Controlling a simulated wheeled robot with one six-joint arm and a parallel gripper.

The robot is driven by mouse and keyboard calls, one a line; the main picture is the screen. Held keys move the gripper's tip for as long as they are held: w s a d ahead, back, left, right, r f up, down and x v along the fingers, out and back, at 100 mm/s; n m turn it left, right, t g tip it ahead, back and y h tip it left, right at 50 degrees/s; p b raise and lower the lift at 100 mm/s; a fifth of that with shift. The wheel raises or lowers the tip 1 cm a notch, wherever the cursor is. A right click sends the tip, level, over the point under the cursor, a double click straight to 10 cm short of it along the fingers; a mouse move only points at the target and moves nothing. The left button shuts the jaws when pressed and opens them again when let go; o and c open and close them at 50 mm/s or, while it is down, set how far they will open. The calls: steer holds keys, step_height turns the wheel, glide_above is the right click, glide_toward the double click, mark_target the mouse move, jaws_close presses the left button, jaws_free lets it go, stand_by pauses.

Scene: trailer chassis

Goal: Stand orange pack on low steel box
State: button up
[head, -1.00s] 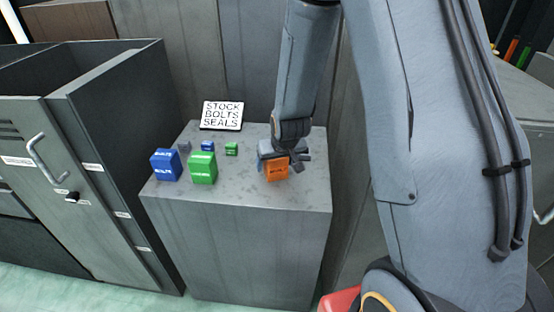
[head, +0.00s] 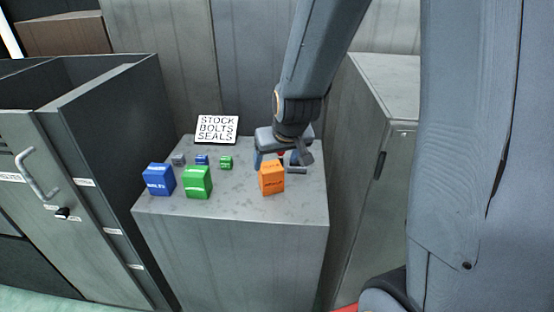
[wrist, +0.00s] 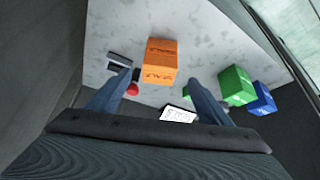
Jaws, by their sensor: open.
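The orange pack (head: 271,178) stands upright on the flat top of the low steel box (head: 240,206), near its right side. My gripper (head: 284,157) is just behind the pack in the head view, and its fingers are partly hidden. In the wrist view the two fingers are spread apart with nothing between their pads. The orange pack (wrist: 160,61) shows ahead of the gap between the fingertips (wrist: 160,78), and no finger visibly touches it.
A larger blue pack (head: 159,180) and a green pack (head: 197,182) stand left of the orange one, with smaller blocks behind. A sign (head: 217,129) stands at the back. A small red thing (wrist: 132,89) and a grey piece (head: 297,168) are close to my gripper. Cabinets flank the box.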

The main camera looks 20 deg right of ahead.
steer(key=s+f+g, duration=0.1)
steer(key=s+g, duration=0.4)
steer(key=s, duration=1.2)
steer(key=shift+s, duration=0.15)
steer(key=shift+d, duration=0.1)
steer(key=shift+c, duration=0.3)
